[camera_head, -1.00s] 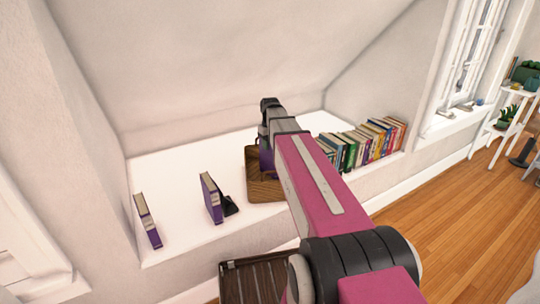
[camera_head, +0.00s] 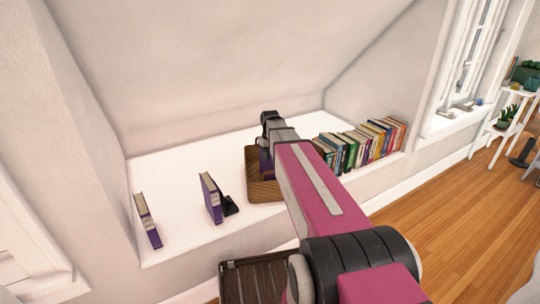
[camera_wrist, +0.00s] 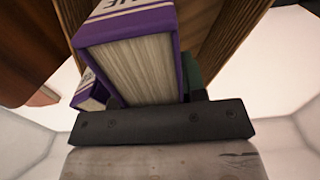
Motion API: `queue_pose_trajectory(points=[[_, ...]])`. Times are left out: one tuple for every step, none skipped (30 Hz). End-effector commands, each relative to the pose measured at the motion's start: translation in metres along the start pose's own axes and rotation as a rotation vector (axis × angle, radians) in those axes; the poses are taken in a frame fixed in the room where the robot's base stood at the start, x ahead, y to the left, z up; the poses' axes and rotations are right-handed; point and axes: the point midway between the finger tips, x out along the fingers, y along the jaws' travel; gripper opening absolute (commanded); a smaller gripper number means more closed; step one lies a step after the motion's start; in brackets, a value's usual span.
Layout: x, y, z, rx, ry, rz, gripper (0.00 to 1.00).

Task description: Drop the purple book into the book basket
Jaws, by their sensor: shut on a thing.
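A purple book with pale pages (camera_wrist: 140,65) is held in my gripper, close to the wrist camera. In the head view my gripper (camera_head: 267,133) is over the wooden basket (camera_head: 262,191) on the white ledge, and my arm hides part of it. A patch of purple (camera_head: 266,167) shows below the gripper, at the basket. Whether the held book touches the basket cannot be told. A second, smaller purple book (camera_wrist: 92,96) shows at the left of the wrist view. Brown wood (camera_wrist: 222,40) is beside the held book.
Two purple books (camera_head: 148,222) (camera_head: 211,199) stand on the ledge to the left, one by a black bookend (camera_head: 231,206). A row of colourful books (camera_head: 362,143) stands to the right. A dark slatted crate (camera_head: 255,280) is below the ledge.

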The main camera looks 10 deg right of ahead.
Motion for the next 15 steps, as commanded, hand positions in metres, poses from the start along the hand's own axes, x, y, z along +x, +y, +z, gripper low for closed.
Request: queue_pose_trajectory(points=[[0.0012, 0.0000, 0.0000, 0.000, 0.000, 0.000, 0.00], [0.0019, 0.0000, -0.0001, 0.000, 0.000, 0.000, 0.00], [0.0029, 0.0000, 0.0000, 0.000, 0.000, 0.000, 0.00], [0.0036, 0.0000, -0.0001, 0.000, 0.000, 0.000, 0.00], [0.0043, 0.0000, 0.0000, 0.000, 0.000, 0.000, 0.00], [0.0052, 0.0000, 0.0000, 0.000, 0.000, 0.000, 0.00], [0.0059, 0.0000, -0.0001, 0.000, 0.000, 0.000, 0.00], [0.0066, 0.0000, 0.0000, 0.000, 0.000, 0.000, 0.00], [0.0075, 0.0000, 0.0000, 0.000, 0.000, 0.000, 0.00], [0.0081, 0.0000, -0.0001, 0.000, 0.000, 0.000, 0.00], [0.0088, 0.0000, -0.0001, 0.000, 0.000, 0.000, 0.00], [0.0097, 0.0000, 0.0000, 0.000, 0.000, 0.000, 0.00], [0.0103, 0.0000, -0.0001, 0.000, 0.000, 0.000, 0.00], [0.0106, 0.0000, -0.0001, 0.000, 0.000, 0.000, 0.00], [0.0106, 0.0000, -0.0001, 0.000, 0.000, 0.000, 0.00]])
